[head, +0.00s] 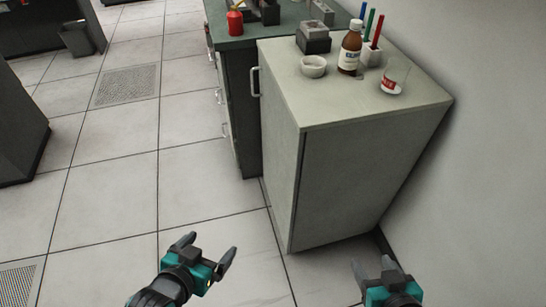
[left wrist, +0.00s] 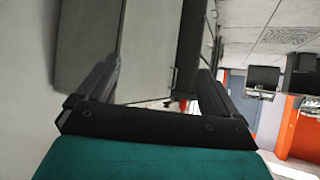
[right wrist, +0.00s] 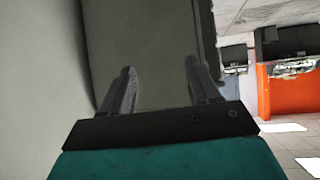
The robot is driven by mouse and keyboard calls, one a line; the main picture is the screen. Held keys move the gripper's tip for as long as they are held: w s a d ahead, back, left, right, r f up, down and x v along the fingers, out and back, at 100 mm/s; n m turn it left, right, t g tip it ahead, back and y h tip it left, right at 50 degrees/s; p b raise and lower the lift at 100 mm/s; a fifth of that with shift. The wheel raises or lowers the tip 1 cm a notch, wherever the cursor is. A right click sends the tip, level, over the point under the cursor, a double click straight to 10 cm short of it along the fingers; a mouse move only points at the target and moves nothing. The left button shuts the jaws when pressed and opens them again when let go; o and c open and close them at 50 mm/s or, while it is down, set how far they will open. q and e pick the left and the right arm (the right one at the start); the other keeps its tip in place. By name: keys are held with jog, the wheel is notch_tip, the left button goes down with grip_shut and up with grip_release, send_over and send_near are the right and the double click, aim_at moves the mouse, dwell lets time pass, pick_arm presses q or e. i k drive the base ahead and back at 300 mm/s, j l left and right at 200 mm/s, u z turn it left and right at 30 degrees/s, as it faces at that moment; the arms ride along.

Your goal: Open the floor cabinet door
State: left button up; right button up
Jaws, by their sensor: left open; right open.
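The floor cabinet (head: 355,185) is a pale grey-green box against the right wall in the head view. Its door (head: 278,135) is on the left-facing side, seen at a steep angle, and looks shut. A metal bar handle (head: 254,82) sits high on the door's far edge. My left gripper (head: 211,245) is open and empty, in front of and to the left of the cabinet's near corner, apart from it. My right gripper (head: 372,263) is open and empty near the cabinet's near side, low in the picture. The cabinet also shows in the right wrist view (right wrist: 150,45).
A brown bottle (head: 350,47), a white bowl (head: 313,67), a pen cup (head: 371,54) and a small beaker (head: 393,78) stand on the cabinet top. A dark drawer unit (head: 240,115) adjoins behind. The tiled floor to the left is clear.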

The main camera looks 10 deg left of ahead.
aim_at(282, 144)
jog(key=i+j, duration=0.45)
jog(key=j, duration=0.3)
jog(key=i+j, duration=0.25)
jog(key=i+j+u, duration=0.1)
jog(key=i+j, duration=0.5)
